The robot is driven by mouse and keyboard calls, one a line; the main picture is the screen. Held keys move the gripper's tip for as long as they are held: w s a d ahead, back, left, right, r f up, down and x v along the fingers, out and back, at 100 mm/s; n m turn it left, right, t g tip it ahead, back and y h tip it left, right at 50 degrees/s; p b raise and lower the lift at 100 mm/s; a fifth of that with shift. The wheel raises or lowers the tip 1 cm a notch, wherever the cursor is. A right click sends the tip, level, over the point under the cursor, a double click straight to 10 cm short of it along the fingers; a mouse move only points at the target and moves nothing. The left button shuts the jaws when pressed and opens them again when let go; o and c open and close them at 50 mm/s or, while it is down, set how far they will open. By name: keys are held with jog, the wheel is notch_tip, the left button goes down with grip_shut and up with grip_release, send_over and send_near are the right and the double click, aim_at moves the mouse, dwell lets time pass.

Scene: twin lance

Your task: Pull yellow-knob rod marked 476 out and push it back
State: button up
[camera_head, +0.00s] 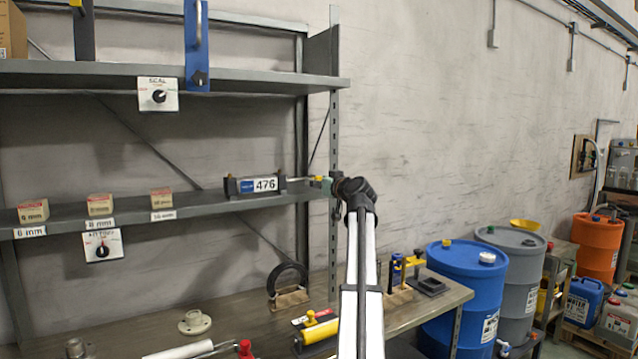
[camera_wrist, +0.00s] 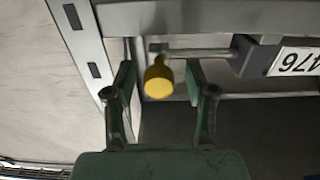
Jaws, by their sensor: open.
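The holder with the label 476 (camera_head: 264,185) sits on the middle shelf near its right end. The label also shows upside down at the right of the wrist view (camera_wrist: 297,61). A thin metal rod (camera_wrist: 205,53) runs from the holder. Its yellow knob (camera_wrist: 158,80) lies between the two fingers of my gripper (camera_wrist: 161,84) in the wrist view, with a gap to each finger. My gripper is open. In the head view my gripper (camera_head: 322,182) is at the shelf's right end, and the knob there is small and hard to make out.
The shelf's right upright post (camera_head: 333,240) stands close beside my gripper. Small labelled boxes (camera_head: 100,205) sit on the same shelf to the left. The workbench (camera_head: 245,330) below holds a horseshoe-shaped part and tools. Blue (camera_head: 463,300) and grey drums stand at the right.

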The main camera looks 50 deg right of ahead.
jog(key=v, duration=1.2)
